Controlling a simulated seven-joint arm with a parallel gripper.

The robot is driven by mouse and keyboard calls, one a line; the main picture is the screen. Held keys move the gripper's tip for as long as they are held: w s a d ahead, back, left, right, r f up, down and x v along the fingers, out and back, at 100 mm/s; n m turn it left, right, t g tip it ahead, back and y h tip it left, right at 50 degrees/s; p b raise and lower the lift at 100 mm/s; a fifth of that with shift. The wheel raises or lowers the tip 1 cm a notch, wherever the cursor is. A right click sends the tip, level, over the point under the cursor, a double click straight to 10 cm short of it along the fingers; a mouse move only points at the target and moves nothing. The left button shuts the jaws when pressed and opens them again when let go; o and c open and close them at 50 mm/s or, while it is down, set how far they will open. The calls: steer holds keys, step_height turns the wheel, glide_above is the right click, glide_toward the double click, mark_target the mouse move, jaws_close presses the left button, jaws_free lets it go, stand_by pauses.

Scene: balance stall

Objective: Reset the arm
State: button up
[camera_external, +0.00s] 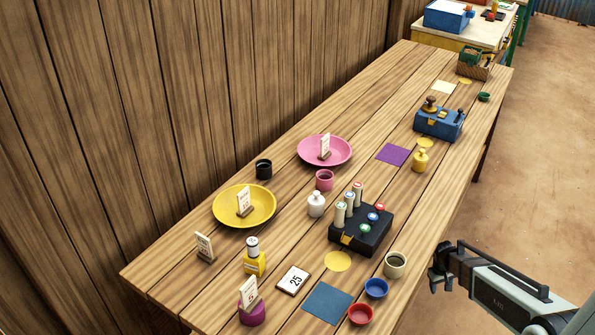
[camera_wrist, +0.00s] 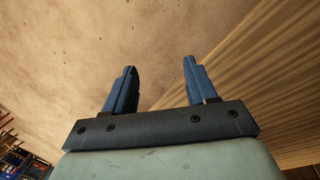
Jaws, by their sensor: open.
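My gripper (camera_external: 437,277) is at the lower right in the external view, just off the right edge of the wooden table (camera_external: 292,180). In the wrist view my gripper (camera_wrist: 158,82) shows two blue-grey fingers spread apart with nothing between them. Bare brown ground (camera_wrist: 95,35) lies beyond the fingers, and wood planks fill the right side of that view. The arm's base is not in view.
Nearest my gripper on the table are a cream cup (camera_external: 395,264), a blue bowl (camera_external: 376,288) and a red bowl (camera_external: 360,314). A black block with several pegs (camera_external: 355,243) stands behind them. The ground to the right (camera_external: 545,150) is clear.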

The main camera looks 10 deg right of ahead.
steer(key=s+a+f+g+y, duration=0.1)
steer(key=s+a+g, duration=0.2)
steer(key=s, duration=1.3)
steer(key=s+a+f+g+y, duration=0.1)
steer(key=s+a+g, duration=0.2)
steer(key=s+a, duration=0.4)
steer(key=s, duration=0.9)
steer(key=shift+s+a, duration=0.15)
steer(key=shift+a, duration=0.2)
